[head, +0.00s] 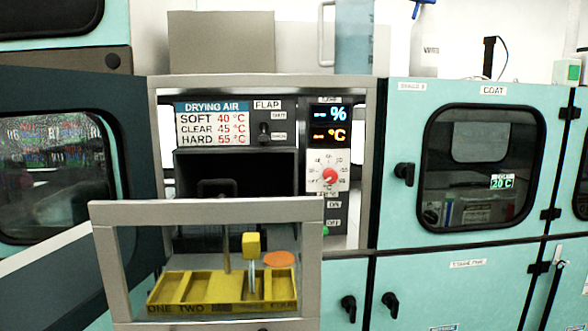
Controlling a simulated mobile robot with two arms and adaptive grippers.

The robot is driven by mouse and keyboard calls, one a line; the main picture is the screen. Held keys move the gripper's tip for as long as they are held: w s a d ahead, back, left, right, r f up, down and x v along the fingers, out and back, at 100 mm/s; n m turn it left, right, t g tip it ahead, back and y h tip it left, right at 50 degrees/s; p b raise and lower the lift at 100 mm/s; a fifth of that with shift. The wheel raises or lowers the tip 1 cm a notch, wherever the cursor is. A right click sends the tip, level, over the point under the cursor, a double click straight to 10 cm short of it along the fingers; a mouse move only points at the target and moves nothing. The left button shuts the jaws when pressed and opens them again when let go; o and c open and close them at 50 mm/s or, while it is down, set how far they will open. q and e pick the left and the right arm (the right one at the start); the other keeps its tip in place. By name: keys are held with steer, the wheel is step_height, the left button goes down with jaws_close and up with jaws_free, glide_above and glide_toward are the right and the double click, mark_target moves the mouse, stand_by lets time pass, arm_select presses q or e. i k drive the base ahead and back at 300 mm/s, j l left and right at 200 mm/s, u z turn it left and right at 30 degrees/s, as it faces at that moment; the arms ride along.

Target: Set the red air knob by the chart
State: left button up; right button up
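The red air knob (330,176) sits on a white dial plate (316,158) with numbers around it, right of centre in the head view. The exact setting is too small to read. Above it a dark display (330,125) shows dashes with % and °C. The drying air chart (212,124) is to the left and reads SOFT 40 °C, CLEAR 45 °C, HARD 55 °C. Neither of my grippers is in view.
A grey window frame (205,211) stands in front of the dark cavity, below the knob. A yellow tray (200,288) labelled ONE, TWO shows through it. A flap switch (264,131) is between chart and display. The COAT cabinet door (400,130) is shut at right.

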mark_target(330, 175)
steer(key=i+l+u, duration=0.2)
steer(key=l, duration=0.9)
steer(key=l+u, duration=0.25)
steer(key=l, duration=0.8)
